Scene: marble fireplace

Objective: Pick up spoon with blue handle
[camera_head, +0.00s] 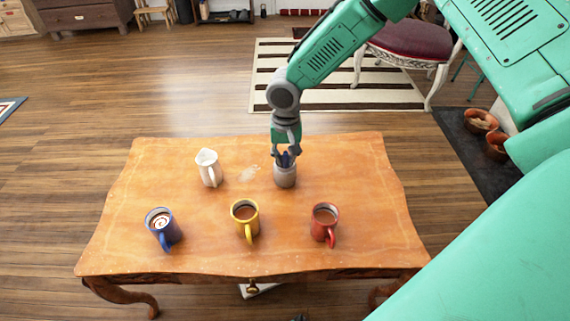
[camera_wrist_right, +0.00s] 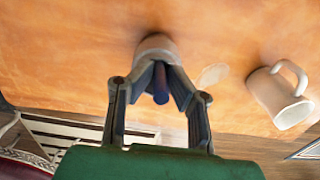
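A spoon with a blue handle (camera_wrist_right: 160,84) stands in a small grey cup (camera_head: 285,176) on the table. The cup also shows in the right wrist view (camera_wrist_right: 156,44). My right gripper (camera_head: 286,155) points down just above the cup. In the right wrist view, its two fingers (camera_wrist_right: 160,72) are on either side of the blue handle, with gaps beside it. The spoon's bowl is hidden in the cup. My left gripper is not in view.
On the wooden table (camera_head: 330,255) stand a white pitcher (camera_head: 208,170), a blue mug (camera_head: 165,230), a yellow mug (camera_head: 245,220) and a red mug (camera_head: 323,225). A pale translucent thing (camera_head: 249,173) lies left of the cup. The table's right side is clear.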

